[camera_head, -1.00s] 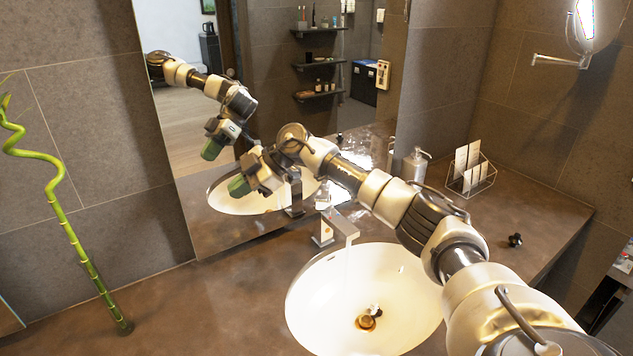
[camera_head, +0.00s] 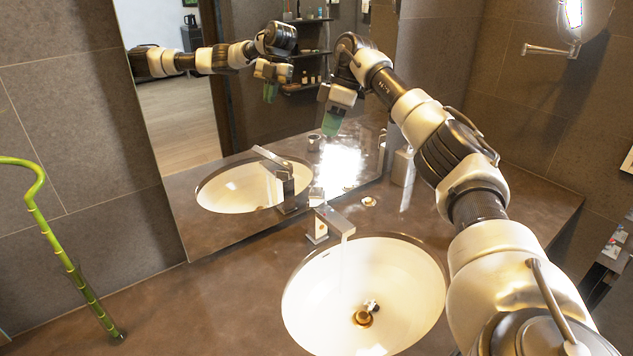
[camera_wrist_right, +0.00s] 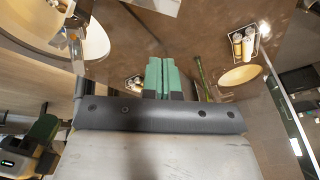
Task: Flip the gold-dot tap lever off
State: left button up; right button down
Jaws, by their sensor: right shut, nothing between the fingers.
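The tap (camera_head: 333,220) stands behind the white basin, its square spout pointing over the bowl. A small orange-gold dot shows on its body (camera_head: 319,227). A small lever-like part (camera_head: 316,196) shows at its top; its exact position is hard to tell. A faint pale streak hangs below the spout, like thin water. My right gripper (camera_head: 331,125) is above and behind the tap, near the mirror, apart from it. Its green fingers are shut and empty, also in the right wrist view (camera_wrist_right: 163,78). A metal tap also shows at upper left there (camera_wrist_right: 68,35). My left gripper is not in view.
The white basin (camera_head: 300,300) is set in the brown counter (camera_head: 220,310). The mirror (camera_head: 165,120) behind reflects my right arm and the basin. A green bamboo stalk (camera_head: 75,270) stands at left. A pale dispenser (camera_head: 402,167) is partly behind my right arm. The front-left counter is clear.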

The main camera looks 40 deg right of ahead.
jog(key=p, duration=0.3)
send_near(313, 194)
jog(key=x, duration=0.5)
jog(key=shift+w+a+r, duration=0.1)
jog(key=shift+a, duration=0.1)
jog(key=shift+s+a+f, duration=0.2)
jog(key=shift+s+f, duration=0.05)
jog(key=shift+f, duration=0.45)
